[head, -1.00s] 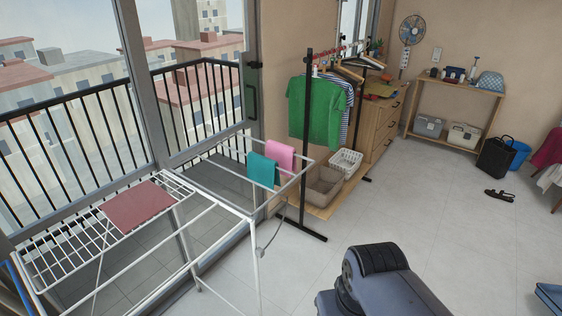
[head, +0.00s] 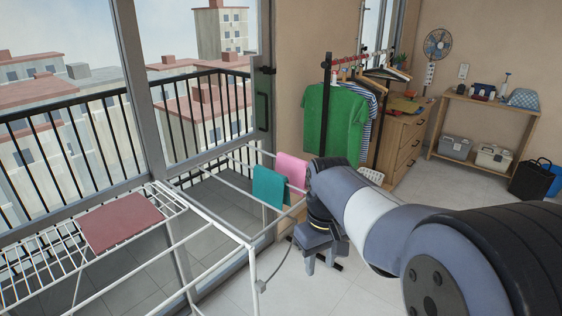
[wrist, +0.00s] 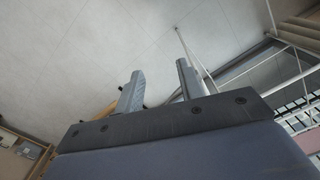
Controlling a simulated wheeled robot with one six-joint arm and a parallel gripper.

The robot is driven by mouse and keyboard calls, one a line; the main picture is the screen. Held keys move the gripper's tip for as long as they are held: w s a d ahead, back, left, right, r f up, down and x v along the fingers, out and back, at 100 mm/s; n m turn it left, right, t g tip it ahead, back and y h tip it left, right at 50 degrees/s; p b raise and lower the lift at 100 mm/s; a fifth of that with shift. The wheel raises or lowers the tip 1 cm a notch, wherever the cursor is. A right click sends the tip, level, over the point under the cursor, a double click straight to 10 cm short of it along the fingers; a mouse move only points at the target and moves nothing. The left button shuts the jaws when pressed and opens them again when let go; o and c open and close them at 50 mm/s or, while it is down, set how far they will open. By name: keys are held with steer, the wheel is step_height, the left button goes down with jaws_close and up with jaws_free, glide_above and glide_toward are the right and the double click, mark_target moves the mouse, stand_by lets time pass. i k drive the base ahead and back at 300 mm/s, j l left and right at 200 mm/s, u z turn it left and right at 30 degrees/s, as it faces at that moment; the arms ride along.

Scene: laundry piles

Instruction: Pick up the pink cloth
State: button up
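The pink cloth (head: 291,169) hangs over a rail at the far end of the white drying rack (head: 213,222), beside a teal cloth (head: 269,187). Its right edge meets my arm in the head view. My gripper (head: 321,264) points down, to the right of and below the pink cloth, near the rack's end. In the wrist view its two fingers (wrist: 161,80) stand apart with nothing between them. The pink cloth does not show in the wrist view.
A flat dusty-red cloth (head: 123,221) lies on the rack's near left part. A garment rail with a green shirt (head: 334,122) stands behind my gripper. A drawer chest (head: 404,145) and wooden shelf (head: 483,121) are farther back. The rack's white bars are close by.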

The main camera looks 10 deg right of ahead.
mark_target(294, 167)
steer(key=i+l+u, duration=0.25)
steer(key=i+l, duration=0.25)
steer(key=i, duration=0.2)
steer(key=i+l+u, duration=0.3)
steer(key=i+l, duration=0.3)
steer(key=i+l+u, duration=0.25)
steer(key=i+l, duration=0.35)
steer(key=l, duration=0.2)
